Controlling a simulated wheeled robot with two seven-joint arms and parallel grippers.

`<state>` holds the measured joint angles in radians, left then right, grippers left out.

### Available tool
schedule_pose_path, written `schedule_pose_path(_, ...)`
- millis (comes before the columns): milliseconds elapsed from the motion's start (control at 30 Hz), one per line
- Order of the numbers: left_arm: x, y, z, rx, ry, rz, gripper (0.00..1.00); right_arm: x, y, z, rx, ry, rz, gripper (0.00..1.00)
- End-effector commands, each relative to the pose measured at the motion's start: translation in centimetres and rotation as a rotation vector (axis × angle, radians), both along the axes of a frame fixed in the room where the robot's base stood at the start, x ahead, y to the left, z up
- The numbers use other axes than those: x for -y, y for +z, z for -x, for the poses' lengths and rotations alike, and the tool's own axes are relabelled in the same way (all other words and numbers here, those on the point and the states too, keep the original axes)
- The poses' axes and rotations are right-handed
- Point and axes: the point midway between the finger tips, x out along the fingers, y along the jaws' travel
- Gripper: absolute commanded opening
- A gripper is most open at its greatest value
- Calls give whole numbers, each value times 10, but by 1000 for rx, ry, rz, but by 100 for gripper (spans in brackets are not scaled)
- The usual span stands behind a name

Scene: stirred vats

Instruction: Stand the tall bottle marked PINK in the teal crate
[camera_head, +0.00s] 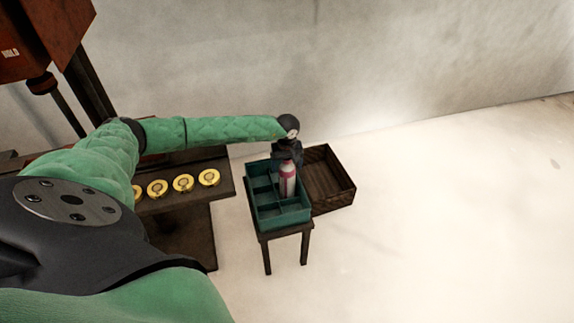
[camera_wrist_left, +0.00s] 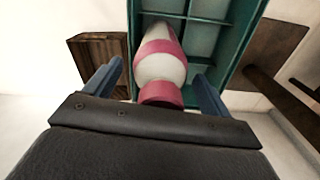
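A tall pink and white bottle (camera_head: 287,180) stands about upright in a right-hand compartment of the teal crate (camera_head: 280,225). Its lettering is too small to read in either view. In the left wrist view the bottle (camera_wrist_left: 160,67) has its pink cap towards me, and the crate's teal wall (camera_wrist_left: 240,60) and dividers are beyond it. My left gripper (camera_head: 287,158) is right above the bottle. Its two fingers (camera_wrist_left: 160,92) are spread on either side of the cap, with a gap visible on each side. My right gripper is in neither view.
The crate stands on a small dark stand (camera_head: 286,238). A brown wooden crate (camera_head: 335,195) is close on its right. On the left is a dark bench (camera_head: 222,180) with several yellow round pieces (camera_head: 183,182). Red machinery (camera_head: 40,35) is at upper left. The floor at right is clear.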

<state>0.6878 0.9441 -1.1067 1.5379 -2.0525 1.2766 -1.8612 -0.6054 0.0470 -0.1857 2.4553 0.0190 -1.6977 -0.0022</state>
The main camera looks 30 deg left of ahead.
Motion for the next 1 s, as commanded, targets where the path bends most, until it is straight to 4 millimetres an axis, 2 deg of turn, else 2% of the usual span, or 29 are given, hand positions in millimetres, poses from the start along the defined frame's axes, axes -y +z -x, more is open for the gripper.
schedule_pose_path(267,0,5,-1,1,0,0,83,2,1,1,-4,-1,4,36)
schedule_pose_path(367,0,19,-1,4,-1,-1,83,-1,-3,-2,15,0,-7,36)
schedule_pose_path(600,-1,64,-1,3,-1,-1,83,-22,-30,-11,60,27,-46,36)
schedule_pose_path(800,-1,99,0,2,0,-1,83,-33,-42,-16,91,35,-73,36)
schedule_pose_path(1000,0,117,0,1,-1,0,83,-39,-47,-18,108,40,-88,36)
